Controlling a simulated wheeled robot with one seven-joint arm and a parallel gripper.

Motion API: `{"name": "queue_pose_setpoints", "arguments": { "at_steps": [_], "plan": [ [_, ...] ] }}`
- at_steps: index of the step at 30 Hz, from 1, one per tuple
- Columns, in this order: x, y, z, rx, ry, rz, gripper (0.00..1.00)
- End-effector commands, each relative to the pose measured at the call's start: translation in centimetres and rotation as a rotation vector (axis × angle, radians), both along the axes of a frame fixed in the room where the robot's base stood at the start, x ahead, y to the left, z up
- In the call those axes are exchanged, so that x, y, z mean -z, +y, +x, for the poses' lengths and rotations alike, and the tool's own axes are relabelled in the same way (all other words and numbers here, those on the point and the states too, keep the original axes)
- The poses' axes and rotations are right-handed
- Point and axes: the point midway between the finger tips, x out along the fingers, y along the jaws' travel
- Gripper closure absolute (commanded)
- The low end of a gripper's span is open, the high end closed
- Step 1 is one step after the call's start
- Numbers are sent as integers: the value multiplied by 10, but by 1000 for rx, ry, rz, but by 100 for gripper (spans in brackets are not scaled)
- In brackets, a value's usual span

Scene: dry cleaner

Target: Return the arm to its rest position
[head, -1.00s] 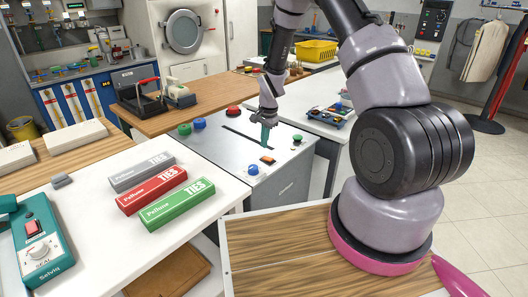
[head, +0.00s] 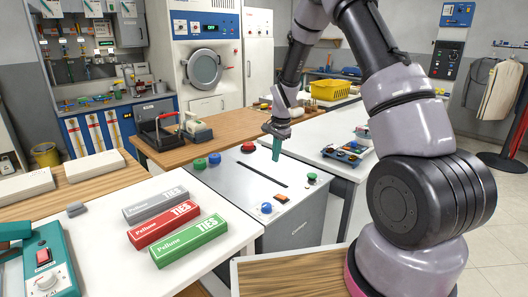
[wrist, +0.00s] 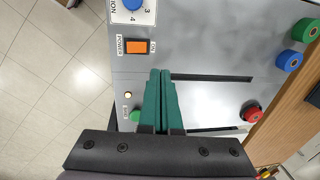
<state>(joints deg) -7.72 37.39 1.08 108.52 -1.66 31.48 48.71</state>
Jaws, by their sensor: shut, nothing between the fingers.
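My gripper (head: 276,148) has green fingers pressed together with nothing between them. In the head view it hangs above the grey machine top, near the dark slot. The wrist view shows the shut fingers (wrist: 160,75) pointing across the panel of the grey machine (wrist: 200,55), over the slot's end. My arm (head: 405,110) rises from its base at the right of the head view, bends at the top and comes down to the gripper. The gripper appears clear of the machine's surface.
The grey machine carries a red button (head: 248,147), blue and green knobs, and an orange switch (head: 281,198). To its left, a white table holds grey, red and green ties boxes (head: 190,240). A tray of small parts (head: 345,152) lies on the white table behind.

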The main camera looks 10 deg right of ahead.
Motion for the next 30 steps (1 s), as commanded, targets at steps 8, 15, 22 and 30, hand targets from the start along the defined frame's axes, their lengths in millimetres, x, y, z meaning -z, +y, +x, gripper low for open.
{"name": "queue_pose_setpoints", "arguments": {
  "at_steps": [8, 15, 22, 30],
  "plan": [
    [-117, -18, -30, -94, -113, 5, 100],
    [-221, -37, -93, -210, -232, -4, 100],
    [-290, -51, -170, -322, -351, -28, 100],
    [-331, -60, -265, -449, -486, -73, 100]
  ]
}}
